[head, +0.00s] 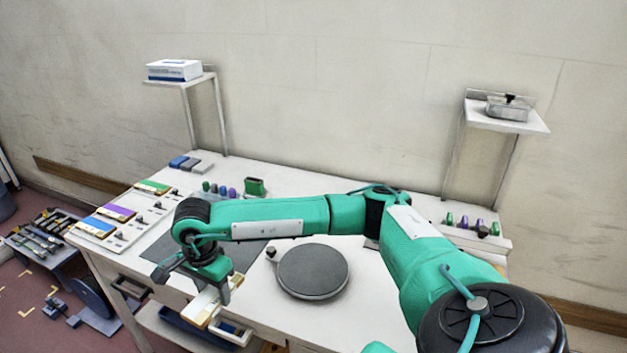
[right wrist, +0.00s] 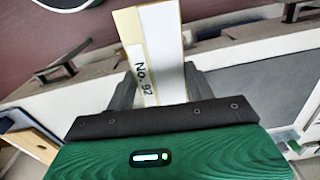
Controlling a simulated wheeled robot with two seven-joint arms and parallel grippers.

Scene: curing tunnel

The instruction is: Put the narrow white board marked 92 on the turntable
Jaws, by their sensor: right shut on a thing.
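The narrow white board (right wrist: 163,55) has a cream strip along one side marked "No. 92". My right gripper (right wrist: 158,85) is shut on it, with one finger on each side. In the head view the board (head: 208,303) hangs below my right gripper (head: 205,283), over the table's front edge. The turntable (head: 312,271) is a round dark grey disc on the table, to the right of the gripper, and its top is bare. The board is apart from it. My left gripper does not show.
A dark grey mat (head: 185,252) lies left of the turntable, partly behind my arm. Small coloured blocks and a green holder (head: 255,187) stand behind my arm. Coloured boards (head: 118,212) lie at the table's left. An open drawer (head: 232,331) juts out near the held board.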

